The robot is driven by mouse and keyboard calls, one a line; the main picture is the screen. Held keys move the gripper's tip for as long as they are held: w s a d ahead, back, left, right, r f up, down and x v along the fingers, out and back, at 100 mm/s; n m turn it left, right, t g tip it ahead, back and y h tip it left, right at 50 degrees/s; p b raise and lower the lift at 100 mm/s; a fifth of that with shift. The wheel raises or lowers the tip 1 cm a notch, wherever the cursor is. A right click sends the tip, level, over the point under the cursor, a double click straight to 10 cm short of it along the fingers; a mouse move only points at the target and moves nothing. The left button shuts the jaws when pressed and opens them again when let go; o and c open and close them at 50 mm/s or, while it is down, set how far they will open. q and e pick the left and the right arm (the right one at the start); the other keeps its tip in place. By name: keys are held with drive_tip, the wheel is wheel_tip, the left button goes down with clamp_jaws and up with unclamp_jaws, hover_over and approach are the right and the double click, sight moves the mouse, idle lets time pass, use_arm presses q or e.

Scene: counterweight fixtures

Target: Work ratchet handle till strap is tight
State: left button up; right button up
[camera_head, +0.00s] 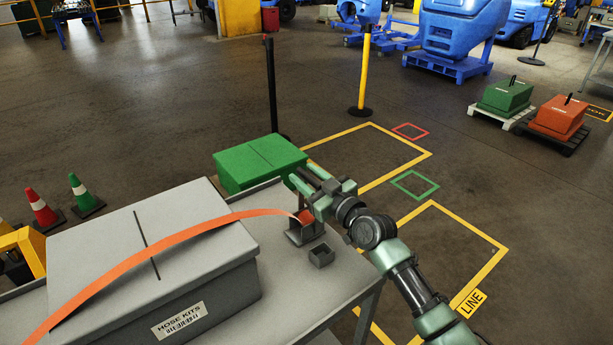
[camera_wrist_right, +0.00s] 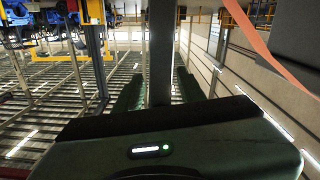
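An orange strap (camera_head: 170,246) arches over a grey box (camera_head: 215,252) labelled "HOSE KITS", its curve standing clear of the lid in places. Its right end runs into a dark ratchet (camera_head: 302,234) at the table edge. My right gripper (camera_head: 308,178) is at the top of the ratchet. In the right wrist view, a dark upright bar (camera_wrist_right: 160,60), which looks like the ratchet handle, stands between my two green fingers (camera_wrist_right: 160,92), with no clear gap on either side. The strap (camera_wrist_right: 268,48) also shows there, at the upper right. My left gripper is not in view.
A small dark open box (camera_head: 321,255) sits on the grey table (camera_head: 345,278) beside the ratchet. A green box (camera_head: 260,160) stands behind. Black (camera_head: 272,85) and yellow (camera_head: 363,75) posts rise beyond. Open floor with yellow-marked areas (camera_head: 470,230) lies to the right.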

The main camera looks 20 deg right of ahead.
clamp_jaws()
idle(1.4)
